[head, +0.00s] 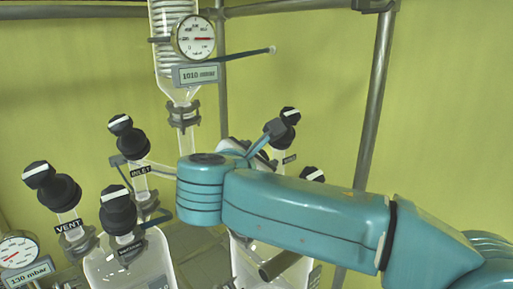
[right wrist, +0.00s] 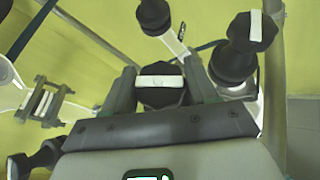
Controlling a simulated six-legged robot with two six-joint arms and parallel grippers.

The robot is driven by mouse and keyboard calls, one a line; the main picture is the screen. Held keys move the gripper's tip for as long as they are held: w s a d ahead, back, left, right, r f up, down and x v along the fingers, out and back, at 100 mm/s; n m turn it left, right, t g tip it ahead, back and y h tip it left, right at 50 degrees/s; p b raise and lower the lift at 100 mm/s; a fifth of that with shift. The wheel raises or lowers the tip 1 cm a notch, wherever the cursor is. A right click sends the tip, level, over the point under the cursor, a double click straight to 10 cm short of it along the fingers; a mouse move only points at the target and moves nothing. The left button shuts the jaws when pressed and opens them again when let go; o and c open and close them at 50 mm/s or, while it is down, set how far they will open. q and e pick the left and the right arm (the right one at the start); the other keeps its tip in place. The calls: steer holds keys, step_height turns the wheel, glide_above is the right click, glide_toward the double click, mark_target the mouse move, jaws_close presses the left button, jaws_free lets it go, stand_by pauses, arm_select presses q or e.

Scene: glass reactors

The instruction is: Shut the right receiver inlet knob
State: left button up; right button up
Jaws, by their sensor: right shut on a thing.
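My right gripper (right wrist: 163,84) is shut on a black knob (right wrist: 158,97) with a white bar, seen in the right wrist view. One finger presses on each side of it. The white bar lies roughly level across that picture. In the head view, my right arm (head: 310,213) reaches in from the right and mostly hides the gripper and held knob. The glass right receiver (head: 246,258) shows partly below the arm. The held knob's label is hidden, so I cannot read which valve it is. My left gripper is not in view.
Left are the VENT knob (head: 36,172), INLET knob (head: 120,123) and a front knob (head: 116,195). A gauge (head: 195,37) hangs above.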

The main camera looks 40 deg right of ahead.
steer(key=m+g, duration=0.4)
steer(key=m+g+y, duration=0.1)
steer(key=m+g, duration=0.3)
steer(key=shift+g, duration=0.3)
stand_by(0.3)
steer(key=o, duration=1)
steer(key=shift+c, duration=0.2)
steer(key=shift+s+r, duration=0.15)
